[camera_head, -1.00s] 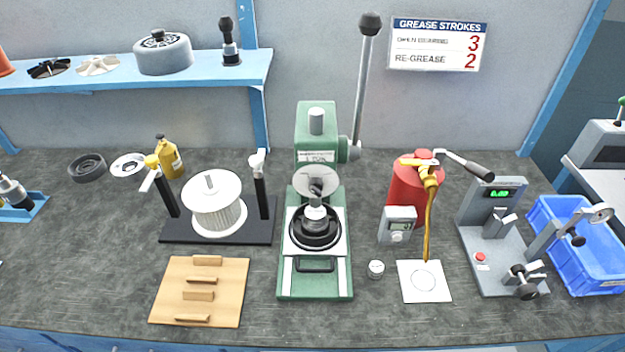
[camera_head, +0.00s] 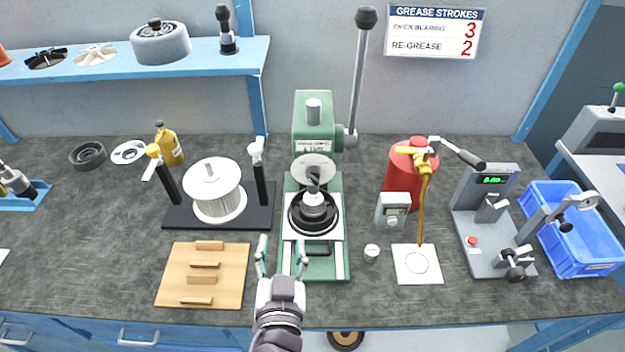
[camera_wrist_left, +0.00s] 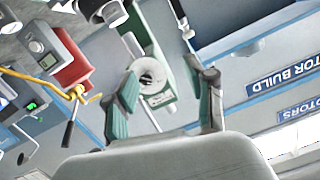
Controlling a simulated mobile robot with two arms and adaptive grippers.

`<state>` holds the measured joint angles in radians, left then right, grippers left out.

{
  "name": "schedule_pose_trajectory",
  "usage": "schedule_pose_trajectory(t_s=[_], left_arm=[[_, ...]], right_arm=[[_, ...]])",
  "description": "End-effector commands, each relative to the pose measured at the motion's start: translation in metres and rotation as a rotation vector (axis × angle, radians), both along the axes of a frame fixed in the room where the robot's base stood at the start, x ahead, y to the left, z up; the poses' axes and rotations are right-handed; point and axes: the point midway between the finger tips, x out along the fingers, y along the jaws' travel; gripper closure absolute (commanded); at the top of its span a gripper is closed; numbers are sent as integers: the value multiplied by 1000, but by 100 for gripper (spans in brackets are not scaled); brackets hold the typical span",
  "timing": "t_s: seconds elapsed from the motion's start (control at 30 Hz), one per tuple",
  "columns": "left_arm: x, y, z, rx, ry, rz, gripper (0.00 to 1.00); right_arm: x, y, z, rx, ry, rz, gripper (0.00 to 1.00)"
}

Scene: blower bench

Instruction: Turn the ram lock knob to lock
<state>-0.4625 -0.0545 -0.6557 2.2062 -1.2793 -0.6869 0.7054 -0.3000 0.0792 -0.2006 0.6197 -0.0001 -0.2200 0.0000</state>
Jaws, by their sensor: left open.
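The green press (camera_head: 313,110) stands at the middle of the bench. A pale round disc (camera_head: 314,167), which looks like the ram lock knob, sits on its front below the head; it also shows in the left wrist view (camera_wrist_left: 148,76). Its lock marking is too small to read. A dark ring with a metal part (camera_head: 314,207) sits below it on the press bed. My left gripper (camera_head: 281,251) is open and empty, over the bench front, in front of and left of the press bed, apart from the disc. In the wrist view its fingers (camera_wrist_left: 163,68) flank the disc's line of sight. My right gripper is not in view.
A long black-knobbed lever (camera_head: 358,80) rises at the press's right. A wooden board (camera_head: 230,278) and a motor stand (camera_head: 175,216) lie left. A red grease pot (camera_head: 400,185), meter (camera_head: 392,211), white card (camera_head: 405,272) and grey tester (camera_head: 480,255) stand right.

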Motion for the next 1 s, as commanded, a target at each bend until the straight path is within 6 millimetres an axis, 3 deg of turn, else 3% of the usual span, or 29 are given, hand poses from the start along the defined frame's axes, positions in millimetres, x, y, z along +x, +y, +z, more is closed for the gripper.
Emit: schedule_pose_trajectory(t_s=[0.1, 0.2, 0.37, 0.8, 1.0], left_arm=[[-2, -34, 23, 7, -105, -79, 45], [-1, -46, 32, 12, -144, -108, 45], [16, -49, 37, 16, -153, -115, 45], [106, -53, 37, 17, -150, -112, 45], [129, -54, 34, 16, -147, -111, 45]], right_arm=[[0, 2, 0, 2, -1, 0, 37], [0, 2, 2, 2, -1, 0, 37], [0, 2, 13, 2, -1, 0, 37], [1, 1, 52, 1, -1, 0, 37], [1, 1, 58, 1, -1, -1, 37]])
